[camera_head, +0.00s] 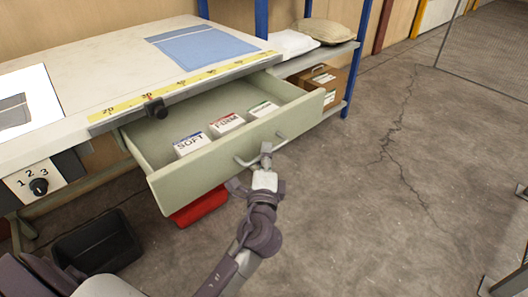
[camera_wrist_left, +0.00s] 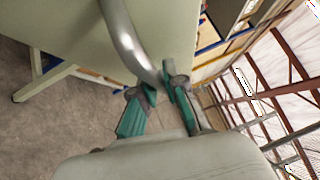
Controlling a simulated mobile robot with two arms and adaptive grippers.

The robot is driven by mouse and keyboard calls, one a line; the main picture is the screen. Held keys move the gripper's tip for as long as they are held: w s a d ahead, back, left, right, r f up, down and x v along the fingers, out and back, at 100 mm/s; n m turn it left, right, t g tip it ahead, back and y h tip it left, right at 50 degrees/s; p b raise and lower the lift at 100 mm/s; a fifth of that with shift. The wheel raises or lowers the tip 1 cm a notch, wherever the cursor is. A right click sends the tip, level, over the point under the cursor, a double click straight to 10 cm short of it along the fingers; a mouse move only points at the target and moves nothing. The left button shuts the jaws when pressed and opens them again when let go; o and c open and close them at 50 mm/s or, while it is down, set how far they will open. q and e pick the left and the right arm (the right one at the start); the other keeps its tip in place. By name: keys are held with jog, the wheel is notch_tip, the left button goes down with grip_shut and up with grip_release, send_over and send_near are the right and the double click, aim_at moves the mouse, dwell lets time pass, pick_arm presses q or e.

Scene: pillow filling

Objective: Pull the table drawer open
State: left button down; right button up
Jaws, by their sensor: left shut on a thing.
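The table drawer (camera_head: 205,180) is pale green and stands pulled out from under the white-topped table (camera_head: 98,75). Inside it lie small boxes marked SOFT (camera_head: 190,144), FIRM (camera_head: 227,124) and a third with a green label (camera_head: 263,109). A curved metal handle (camera_head: 280,140) is on the drawer front. My left gripper (camera_head: 265,155) is at the handle and shut on it. In the left wrist view the handle (camera_wrist_left: 125,35) runs down between the teal fingers (camera_wrist_left: 160,92). My right gripper is not in view.
A yellow ruler (camera_head: 180,88) runs along the table's front edge, and a blue cloth (camera_head: 203,46) lies on top. A black bin (camera_head: 97,243) and a red object (camera_head: 200,207) are below. A shelf at the back holds a cardboard box (camera_head: 322,84). The floor at right is clear.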

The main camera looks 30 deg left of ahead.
pick_arm(q)
jog(key=c, duration=1.2)
grip_release()
jog(key=shift+s+f, duration=0.1)
jog(key=shift+s, duration=0.1)
jog(key=v, duration=1.1)
jog(key=shift+s, duration=0.3)
jog(key=shift+d, duration=0.15)
